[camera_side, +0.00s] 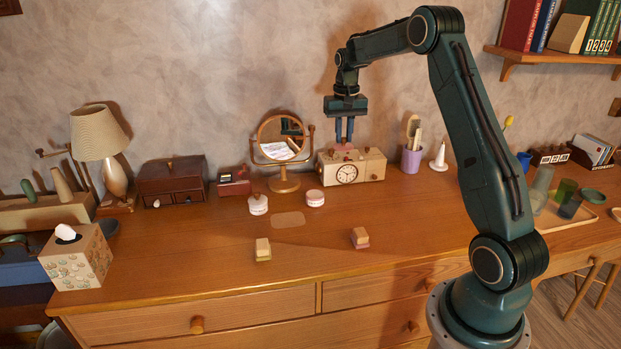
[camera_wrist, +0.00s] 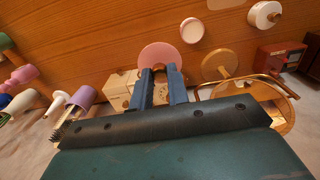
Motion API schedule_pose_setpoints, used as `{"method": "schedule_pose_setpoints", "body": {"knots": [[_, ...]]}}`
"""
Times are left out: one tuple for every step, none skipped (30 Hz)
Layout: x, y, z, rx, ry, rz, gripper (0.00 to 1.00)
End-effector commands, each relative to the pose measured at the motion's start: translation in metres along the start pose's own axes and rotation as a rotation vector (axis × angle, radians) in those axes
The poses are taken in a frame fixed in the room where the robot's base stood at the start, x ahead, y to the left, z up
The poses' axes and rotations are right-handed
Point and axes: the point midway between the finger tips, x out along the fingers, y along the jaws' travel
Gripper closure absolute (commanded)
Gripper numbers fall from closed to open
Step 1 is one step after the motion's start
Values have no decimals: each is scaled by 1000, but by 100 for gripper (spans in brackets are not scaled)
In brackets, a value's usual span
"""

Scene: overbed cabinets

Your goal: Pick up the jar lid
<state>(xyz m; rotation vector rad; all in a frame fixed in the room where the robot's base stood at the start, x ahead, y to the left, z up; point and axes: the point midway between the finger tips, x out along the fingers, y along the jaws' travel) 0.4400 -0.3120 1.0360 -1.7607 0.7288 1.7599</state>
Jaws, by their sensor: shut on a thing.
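The jar lid (camera_wrist: 158,54), a flat pink disc, is between the fingertips of my gripper (camera_wrist: 160,70) in the wrist view. In the side view my gripper (camera_side: 344,139) points down, shut on the lid (camera_side: 344,147), which shows as a thin pink edge at the fingertips. The lid is just above or in front of the top of the cream clock box (camera_side: 369,166); the exact gap cannot be told. A small jar with a pinkish top (camera_side: 315,198) and a white jar (camera_side: 258,205) stand on the dresser; they also show in the wrist view.
A round mirror (camera_side: 282,140) on a stand is left of the clock box. A purple cup (camera_side: 411,160) and a white cone (camera_side: 439,159) are to its right. Two small blocks (camera_side: 263,249) (camera_side: 360,238) lie in front. The dresser top between is mostly clear.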

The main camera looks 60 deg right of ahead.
Motion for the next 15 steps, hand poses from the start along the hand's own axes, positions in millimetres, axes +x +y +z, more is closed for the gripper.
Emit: {"method": "schedule_pose_setpoints", "body": {"knots": [[-4,0,0,0,2,0,100],[-6,0,0,0,1,0,100],[-7,0,0,0,0,0,100],[-8,0,0,0,0,0,100],[-9,0,0,0,-1,0,100],[-10,0,0,0,-1,0,100],[-10,0,0,0,-1,0,100],[-10,0,0,0,-1,0,100],[-10,0,0,0,-1,0,100],[-10,0,0,0,-1,0,100],[-10,0,0,0,-1,0,100],[-10,0,0,0,0,0,100],[-10,0,0,0,0,0,100],[-10,0,0,0,0,0,100],[-10,0,0,0,0,0,100]]}}
